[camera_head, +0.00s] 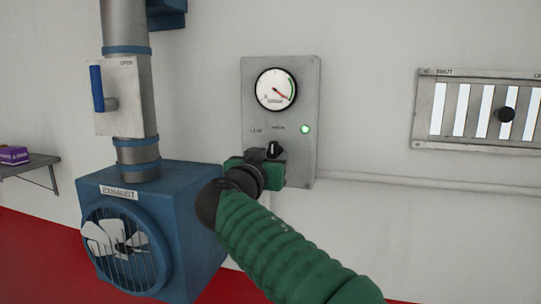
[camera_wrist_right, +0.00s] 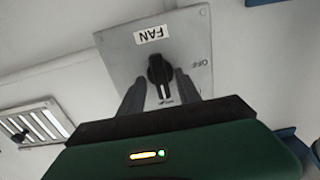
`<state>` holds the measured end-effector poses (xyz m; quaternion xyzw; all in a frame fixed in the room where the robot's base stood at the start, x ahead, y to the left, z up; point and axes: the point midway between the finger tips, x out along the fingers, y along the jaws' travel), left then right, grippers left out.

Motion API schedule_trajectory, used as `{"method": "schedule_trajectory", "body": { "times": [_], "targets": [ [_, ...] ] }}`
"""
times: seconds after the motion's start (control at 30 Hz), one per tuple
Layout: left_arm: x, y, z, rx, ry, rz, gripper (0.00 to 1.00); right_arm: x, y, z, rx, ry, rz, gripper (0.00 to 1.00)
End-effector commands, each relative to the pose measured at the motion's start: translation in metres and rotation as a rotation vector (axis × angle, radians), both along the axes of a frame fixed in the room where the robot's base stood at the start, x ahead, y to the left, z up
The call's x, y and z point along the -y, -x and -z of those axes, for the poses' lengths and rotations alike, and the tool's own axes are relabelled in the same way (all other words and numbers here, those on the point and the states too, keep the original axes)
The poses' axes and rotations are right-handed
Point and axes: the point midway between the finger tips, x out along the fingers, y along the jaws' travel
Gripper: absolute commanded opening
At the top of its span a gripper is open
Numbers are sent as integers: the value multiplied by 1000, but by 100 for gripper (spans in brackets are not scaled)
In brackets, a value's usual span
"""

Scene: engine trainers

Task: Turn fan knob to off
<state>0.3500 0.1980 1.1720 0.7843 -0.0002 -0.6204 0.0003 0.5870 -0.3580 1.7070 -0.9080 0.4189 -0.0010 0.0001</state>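The fan knob (camera_head: 274,149) is a small black knob low on a grey metal panel (camera_head: 310,85). In the right wrist view the knob (camera_wrist_right: 158,74) sits below an upside-down FAN label. Its white mark points down, toward a small label I cannot read, and away from the OFF label (camera_wrist_right: 203,65) at the right. My right gripper (camera_wrist_right: 159,82) is open, with one dark finger on each side of the knob and visible gaps. In the head view the right gripper (camera_head: 272,158) is at the knob and hides part of it. My left gripper is not in view.
The panel has a round gauge (camera_head: 277,90) and a lit green lamp (camera_head: 305,129). A blue exhaust fan box (camera_head: 185,240) stands close left, under a pipe with a blue lever (camera_head: 97,88). A slatted vent (camera_head: 480,108) is at right, above a wall pipe (camera_head: 420,183).

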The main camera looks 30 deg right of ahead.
Motion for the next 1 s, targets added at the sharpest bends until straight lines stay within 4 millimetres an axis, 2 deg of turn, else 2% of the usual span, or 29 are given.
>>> {"method": "schedule_trajectory", "body": {
  "times": [0.07,0.3,0.37,0.77,1.0],
  "targets": [
    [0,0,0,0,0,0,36,0,-1,1,-1,0,0,37],
    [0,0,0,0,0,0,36,0,0,0,-1,0,0,6],
    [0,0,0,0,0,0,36,-1,0,0,-1,-1,-1,0],
    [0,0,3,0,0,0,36,-1,0,1,-14,12,-2,0],
    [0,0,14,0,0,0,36,-2,0,3,-90,78,-3,0]
  ]
}}
